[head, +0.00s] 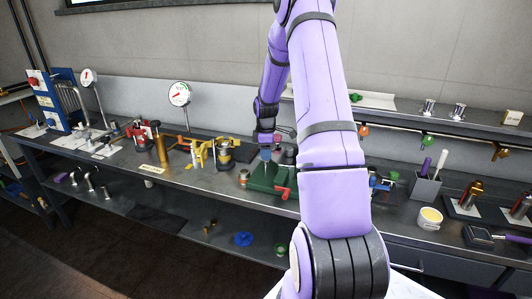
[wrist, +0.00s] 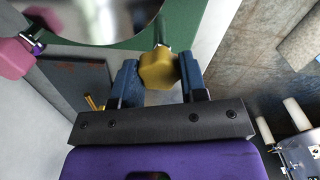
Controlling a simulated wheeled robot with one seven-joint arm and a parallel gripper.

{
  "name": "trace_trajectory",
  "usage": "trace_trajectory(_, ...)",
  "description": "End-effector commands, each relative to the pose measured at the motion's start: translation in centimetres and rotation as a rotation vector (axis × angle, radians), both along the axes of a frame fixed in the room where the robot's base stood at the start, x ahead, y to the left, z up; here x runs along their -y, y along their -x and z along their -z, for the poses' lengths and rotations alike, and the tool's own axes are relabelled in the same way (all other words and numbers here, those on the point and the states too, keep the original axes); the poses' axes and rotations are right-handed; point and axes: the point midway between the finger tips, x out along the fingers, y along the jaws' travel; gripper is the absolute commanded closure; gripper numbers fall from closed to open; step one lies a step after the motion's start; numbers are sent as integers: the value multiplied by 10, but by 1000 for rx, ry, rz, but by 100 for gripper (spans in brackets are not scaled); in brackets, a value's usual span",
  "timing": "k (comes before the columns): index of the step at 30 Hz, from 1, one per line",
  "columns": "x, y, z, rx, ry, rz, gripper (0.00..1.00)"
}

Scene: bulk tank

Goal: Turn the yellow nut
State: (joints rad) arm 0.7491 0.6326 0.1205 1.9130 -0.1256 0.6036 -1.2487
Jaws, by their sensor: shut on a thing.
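The yellow nut (wrist: 158,69) is a faceted block on a short metal stem, in the upper middle of the wrist view. My gripper (wrist: 159,78) has its two blue fingers on either side of the nut and is shut on it. The nut's stem runs up to a green body (wrist: 185,35) with a round shiny metal face (wrist: 95,15). In the head view my gripper (head: 266,154) is at the green fixture (head: 268,180) on the bench. The nut itself is hidden there.
A pink knob (wrist: 14,57) is at the left of the wrist view. On the bench, a red-handled part (head: 283,193) sits at the green fixture's front. Brass and yellow fittings (head: 200,152) stand to the left. A grey holder (head: 425,187) and a yellow-filled cup (head: 430,218) stand to the right.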

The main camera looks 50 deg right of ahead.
Motion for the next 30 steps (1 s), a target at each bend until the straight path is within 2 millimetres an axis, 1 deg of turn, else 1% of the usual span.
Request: trace_trajectory(30, 0, -1, 0, 2, 1, 963, 84)
